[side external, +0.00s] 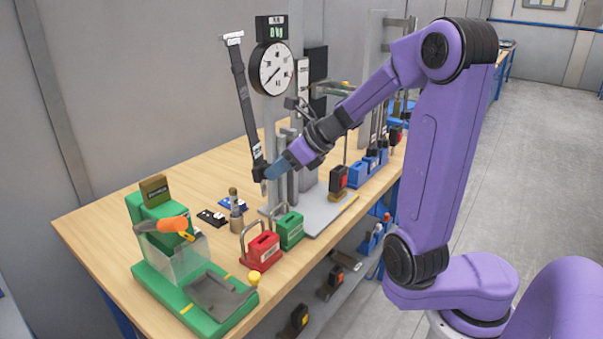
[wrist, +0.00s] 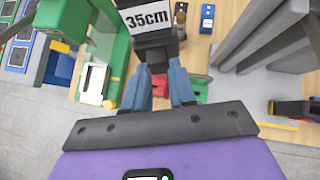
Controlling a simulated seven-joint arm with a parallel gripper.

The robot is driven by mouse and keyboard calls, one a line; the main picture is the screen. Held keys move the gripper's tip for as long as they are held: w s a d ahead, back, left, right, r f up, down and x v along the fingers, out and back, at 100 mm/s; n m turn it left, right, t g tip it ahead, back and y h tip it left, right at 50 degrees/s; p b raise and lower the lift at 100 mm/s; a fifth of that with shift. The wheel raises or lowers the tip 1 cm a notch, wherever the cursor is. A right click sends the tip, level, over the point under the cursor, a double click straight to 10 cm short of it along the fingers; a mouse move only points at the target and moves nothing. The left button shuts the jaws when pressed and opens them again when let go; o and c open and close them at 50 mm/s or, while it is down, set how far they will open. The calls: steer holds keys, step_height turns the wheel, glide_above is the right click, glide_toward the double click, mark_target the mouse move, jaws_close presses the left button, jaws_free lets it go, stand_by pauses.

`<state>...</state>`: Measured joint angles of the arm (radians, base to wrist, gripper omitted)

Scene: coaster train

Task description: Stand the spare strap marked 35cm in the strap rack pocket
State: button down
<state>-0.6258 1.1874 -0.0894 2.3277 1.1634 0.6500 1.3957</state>
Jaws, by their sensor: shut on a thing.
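A long dark strap (side external: 244,100) stands nearly upright, leaning a little left, above the left-middle of the workbench. A blue holder (side external: 371,163) with upright dark straps stands further along the bench, partly hidden by my arm; I cannot tell which pocket is free.
A green fixture (side external: 190,262) with an orange-handled tool stands at the near left. A red block (side external: 262,248) and a green block (side external: 290,229) with metal shackles sit near the front edge. A dial gauge (side external: 273,68) on a post rises behind my gripper. Bare bench lies at left.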

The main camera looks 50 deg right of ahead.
step_height(320, 180, up, 23)
steer(key=s+d+m+t+h, duration=0.1)
steer(key=s+d+m+h, duration=0.1)
steer(key=d, duration=2.2)
steer(key=s+d+m, duration=0.1)
steer(key=s+d, duration=0.5)
steer(key=d, duration=0.3)
steer(key=s+d, duration=0.7)
steer(key=d, duration=0.3)
step_height(320, 180, down, 30)
steer(key=t, duration=0.1)
steer(key=shift+w+a+h, duration=0.25)
steer(key=shift+w+h, duration=0.05)
steer(key=shift+h, duration=0.1)
steer(key=w+f, duration=0.2)
steer(key=w, duration=0.9)
steer(key=shift+f, duration=0.15)
steer(key=shift+f, duration=0.35)
